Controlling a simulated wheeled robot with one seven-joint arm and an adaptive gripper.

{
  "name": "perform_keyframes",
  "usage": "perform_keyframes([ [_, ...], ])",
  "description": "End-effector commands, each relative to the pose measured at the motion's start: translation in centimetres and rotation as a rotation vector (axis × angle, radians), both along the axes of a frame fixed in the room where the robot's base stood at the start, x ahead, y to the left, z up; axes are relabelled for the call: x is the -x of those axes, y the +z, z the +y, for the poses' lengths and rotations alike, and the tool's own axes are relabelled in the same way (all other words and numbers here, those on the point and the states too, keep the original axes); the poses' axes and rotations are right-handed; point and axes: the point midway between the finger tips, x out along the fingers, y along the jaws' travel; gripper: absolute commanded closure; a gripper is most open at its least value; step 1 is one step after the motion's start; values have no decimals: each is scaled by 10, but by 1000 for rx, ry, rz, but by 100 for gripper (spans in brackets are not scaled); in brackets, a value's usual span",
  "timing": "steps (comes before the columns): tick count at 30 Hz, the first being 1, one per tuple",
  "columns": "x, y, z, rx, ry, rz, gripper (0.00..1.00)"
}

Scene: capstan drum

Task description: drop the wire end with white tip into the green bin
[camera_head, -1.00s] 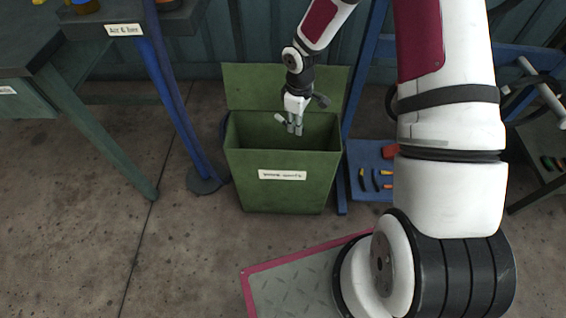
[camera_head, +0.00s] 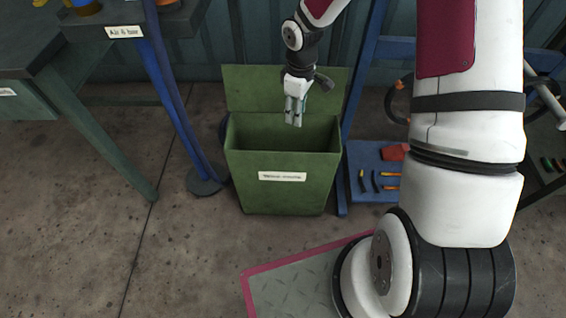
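The green bin (camera_head: 283,170) stands on the floor in the middle of the view with its lid raised at the back and a white label on its front. My gripper (camera_head: 293,121) points down above the bin's open top, over its back half. The fingers look close together, but they are too small here to tell whether they are open or shut. I cannot make out a wire end or a white tip in or near the fingers. The dark inside of the bin does not show its contents clearly.
A blue stand (camera_head: 374,157) with several coloured tools is right of the bin. A blue post (camera_head: 172,100) on a round foot and a dark bench (camera_head: 35,50) stand to the left. The floor (camera_head: 190,250) in front of the bin is clear.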

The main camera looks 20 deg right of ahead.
Motion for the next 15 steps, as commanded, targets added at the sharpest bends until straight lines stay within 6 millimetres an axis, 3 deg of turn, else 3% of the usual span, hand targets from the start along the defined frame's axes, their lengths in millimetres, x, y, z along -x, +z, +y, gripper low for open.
perform_keyframes([
  [6,-1,40,-1,1,-1,-4,64],
  [15,0,58,0,0,0,0,64],
])
